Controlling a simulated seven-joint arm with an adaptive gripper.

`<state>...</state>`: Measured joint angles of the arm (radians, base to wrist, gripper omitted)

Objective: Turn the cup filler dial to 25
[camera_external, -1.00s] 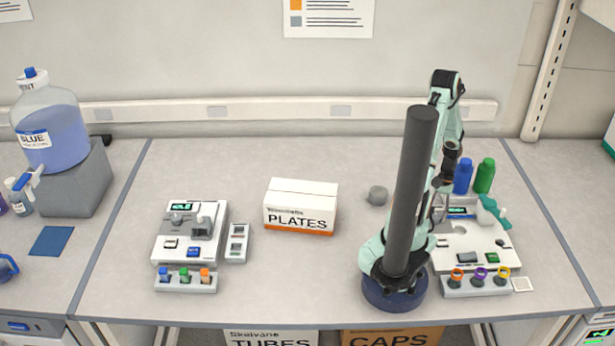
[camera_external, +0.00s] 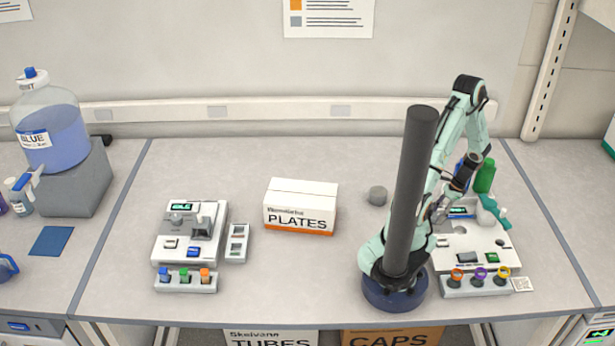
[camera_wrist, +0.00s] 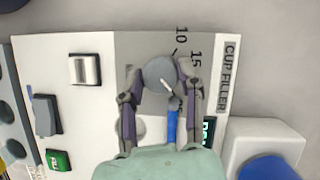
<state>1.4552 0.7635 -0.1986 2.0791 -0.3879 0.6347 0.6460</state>
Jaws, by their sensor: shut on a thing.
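The cup filler (camera_external: 467,240) is a white machine at the right of the bench, partly behind my arm. The round grey dial (camera_wrist: 158,73) sits on that panel and has a white pointer line. The numbers 10 (camera_wrist: 181,36) and 15 (camera_wrist: 196,60) show beside it; other numbers are hidden by my fingers. My gripper (camera_wrist: 160,82) is shut on the dial, one finger on each side. In the outside view, my gripper (camera_external: 441,212) is small and partly hidden.
A green display (camera_wrist: 209,133) is partly covered by my gripper. A silver switch (camera_wrist: 85,69) and a green button (camera_wrist: 58,160) are on the machine. A green bottle (camera_external: 484,176) stands behind it, and caps (camera_external: 480,275) stand in front. A PLATES box (camera_external: 300,207) is left.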

